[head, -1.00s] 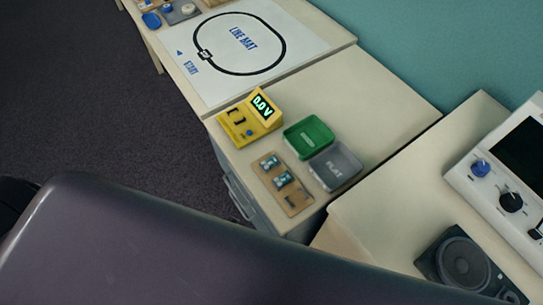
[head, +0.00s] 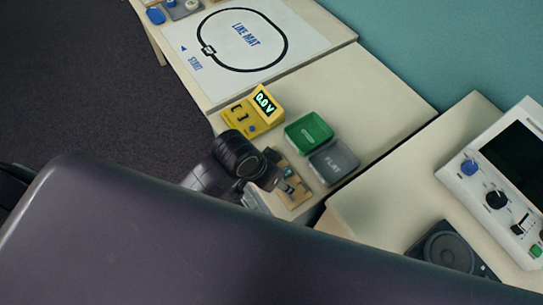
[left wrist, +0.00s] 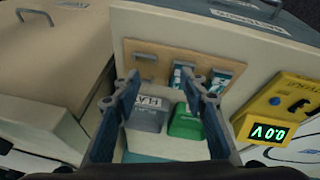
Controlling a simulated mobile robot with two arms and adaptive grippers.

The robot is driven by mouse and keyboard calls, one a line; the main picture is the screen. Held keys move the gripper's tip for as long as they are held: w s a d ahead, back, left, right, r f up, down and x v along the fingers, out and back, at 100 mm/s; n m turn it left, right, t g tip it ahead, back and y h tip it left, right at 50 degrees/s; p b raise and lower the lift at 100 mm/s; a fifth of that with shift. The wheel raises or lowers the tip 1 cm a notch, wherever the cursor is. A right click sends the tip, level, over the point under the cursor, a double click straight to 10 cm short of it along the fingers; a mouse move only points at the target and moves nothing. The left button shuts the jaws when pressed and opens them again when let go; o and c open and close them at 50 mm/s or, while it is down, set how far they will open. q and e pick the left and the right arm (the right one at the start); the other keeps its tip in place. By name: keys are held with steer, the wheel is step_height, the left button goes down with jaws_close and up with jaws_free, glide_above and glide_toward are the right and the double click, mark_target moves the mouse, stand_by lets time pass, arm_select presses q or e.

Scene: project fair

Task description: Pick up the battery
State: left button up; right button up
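A wooden holder (head: 296,201) lies on the cabinet top and carries two teal-and-white batteries. In the head view one battery (head: 287,188) shows beside my left gripper (head: 274,180), which covers part of the holder. In the left wrist view the holder (left wrist: 160,52) shows with one battery (left wrist: 178,78) near the right fingertip and another battery (left wrist: 220,79) further right. A third slot at its left looks empty. The left gripper (left wrist: 161,84) is open, fingers wide apart, with nothing between them. Contact cannot be told. My right gripper is not in view.
A yellow tester (head: 252,112) reading 0.0 V stands beside the holder. A green tray (head: 308,134) and a grey tray (head: 334,160) marked FLAT lie behind it. A mat (head: 262,65) is at the back, and a speaker (head: 450,250) is on the right table.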

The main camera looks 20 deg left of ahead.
arm_select(q)
steer(key=w+d, duration=0.1)
steer(key=w+d+r+m, duration=0.1)
steer(key=shift+w+d+r+m+g, duration=0.15)
steer(key=shift+w+d+m+g, duration=0.15)
steer(key=shift+g, duration=0.1)
steer(key=shift+w+a+r+m+g+y, duration=0.15)
steer(key=shift+w+m+g, duration=0.1)
steer(key=shift+w, duration=0.25)
steer(key=shift+w+a+r+m+g+y, duration=0.15)
steer(key=shift+w+m, duration=0.1)
steer(key=shift+w, duration=0.2)
steer(key=w+a+y, duration=0.1)
steer(key=a, duration=0.1)
steer(key=w+a+r+g, duration=0.1)
steer(key=a, duration=0.1)
steer(key=w+a+y, duration=0.1)
steer(key=w+a, duration=0.1)
steer(key=a, duration=0.1)
steer(key=shift+r+y+p, duration=0.3)
steer(key=shift+r, duration=0.1)
step_height(320, 180, down, 7)
steer(key=shift+w+a+r+p, duration=0.15)
steer(key=shift+r+p, duration=0.05)
steer(key=shift+p, duration=0.55)
steer(key=shift+f, duration=0.5)
jaws_close()
arm_select(e)
step_height(320, 180, up, 2)
steer(key=shift+a+r, duration=0.1)
